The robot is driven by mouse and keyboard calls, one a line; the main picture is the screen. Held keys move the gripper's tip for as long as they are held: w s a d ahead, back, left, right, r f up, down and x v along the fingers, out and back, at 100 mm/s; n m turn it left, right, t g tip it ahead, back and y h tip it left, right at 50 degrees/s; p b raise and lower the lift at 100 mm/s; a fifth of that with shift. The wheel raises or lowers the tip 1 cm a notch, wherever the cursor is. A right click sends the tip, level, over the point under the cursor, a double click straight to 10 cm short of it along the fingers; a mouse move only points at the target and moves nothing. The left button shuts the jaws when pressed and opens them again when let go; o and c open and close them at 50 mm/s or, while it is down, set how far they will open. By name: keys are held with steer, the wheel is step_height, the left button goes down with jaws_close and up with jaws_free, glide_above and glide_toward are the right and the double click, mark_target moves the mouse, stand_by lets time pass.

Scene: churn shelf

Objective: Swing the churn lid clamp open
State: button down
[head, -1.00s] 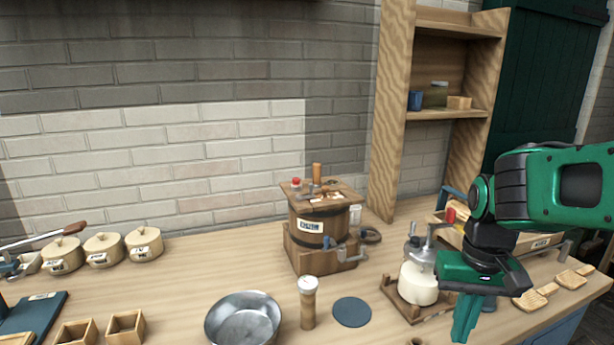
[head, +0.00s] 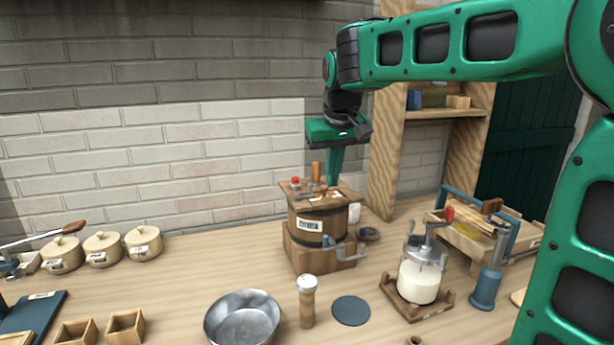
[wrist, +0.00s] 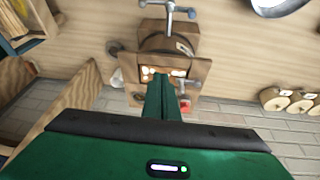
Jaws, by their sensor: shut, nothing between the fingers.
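The wooden churn (head: 318,225) stands on the bench near the wall, with a dark band and a white label on its front.
A metal bowl (head: 243,322), a wooden shaker (head: 307,301) and a blue disc (head: 351,310) lie in front. A glass jar with a crank (head: 418,280) stands to the right. Lidded pots (head: 103,248) line the left. A tall shelf (head: 385,165) rises behind right.

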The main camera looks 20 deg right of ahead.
steer(key=w+a+r, duration=0.3)
steer(key=w+r, duration=0.4)
steer(key=r, duration=0.1)
steer(key=shift+a+m, duration=0.25)
steer(key=shift+m, duration=0.15)
steer(key=x, duration=1)
steer(key=shift+s+a+f, duration=0.1)
steer(key=shift+s+f, duration=0.05)
steer(key=shift+f, duration=0.05)
steer(key=shift+s+a+r, duration=0.1)
steer(key=shift+s+a, duration=0.05)
steer(key=shift+s, duration=0.85)
steer(key=shift+s+a+r, duration=0.1)
steer(key=shift+s+a, duration=0.1)
steer(key=shift+s, duration=0.75)
steer(key=shift+s+d, duration=0.1)
steer(key=shift+d, duration=0.05)
